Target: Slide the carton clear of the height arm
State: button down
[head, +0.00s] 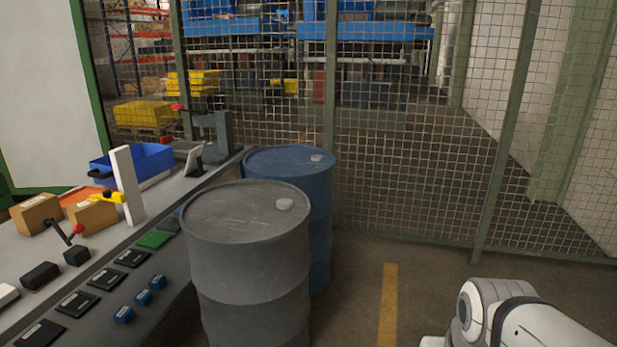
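Two brown cartons lie on the bench at the left. The right carton (92,214) is close to a white upright post (127,185). A yellow arm (106,197) sticks out from the post at the height of this carton's top; I cannot tell whether they touch. The other carton (36,213) lies to the left, apart from the yellow arm. White and dark links of my own arm show at the lower right, over the floor and far from the cartons. My gripper is not in view.
A blue bin (143,163) is behind the post. A grey drum (246,240) and a blue drum (310,180) stand against the bench's right side. Wire fencing (420,180) closes the back; floor right of the drums is clear.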

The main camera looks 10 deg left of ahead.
aim_at(98, 216)
jog(key=i, duration=1.25)
jog(key=u, duration=2.2)
jog(key=i, duration=1)
